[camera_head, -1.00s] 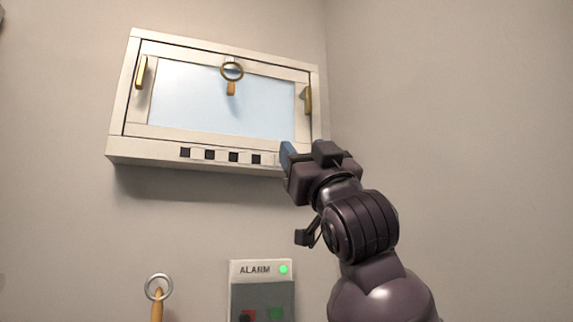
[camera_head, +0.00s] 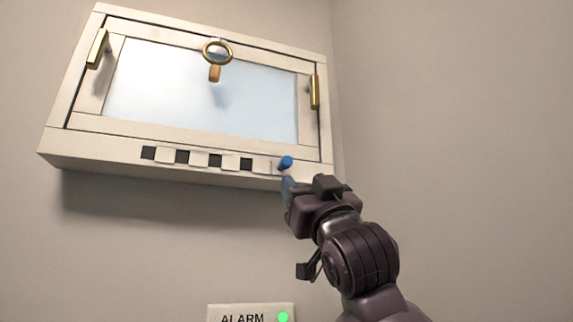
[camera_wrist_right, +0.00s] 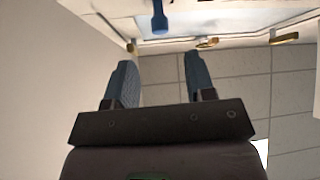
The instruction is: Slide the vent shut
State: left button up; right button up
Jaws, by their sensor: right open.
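The vent (camera_head: 214,160) is a strip along the bottom of the window frame with several dark openings between pale slats. A blue knob (camera_head: 286,163) stands at the strip's right end. In the right wrist view the blue knob (camera_wrist_right: 159,18) is at the top, ahead of the gap between my fingers and apart from them. My right gripper (camera_head: 300,187) is just below the knob in the head view. In the wrist view the right gripper (camera_wrist_right: 157,75) is open and empty. My left gripper is not in view.
An alarm panel (camera_head: 250,312) with a green light is below. A side wall (camera_head: 460,130) stands to the right.

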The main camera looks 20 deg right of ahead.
aim_at(287, 164)
jog(key=p+x, duration=0.2)
jog(key=x, duration=0.6)
jog(key=shift+r+p, duration=0.15)
jog(key=shift+p, duration=0.25)
jog(key=shift+x, duration=0.85)
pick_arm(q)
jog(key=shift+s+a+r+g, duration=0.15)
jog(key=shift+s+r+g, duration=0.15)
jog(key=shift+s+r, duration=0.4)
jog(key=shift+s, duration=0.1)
pick_arm(e)
grip_shut()
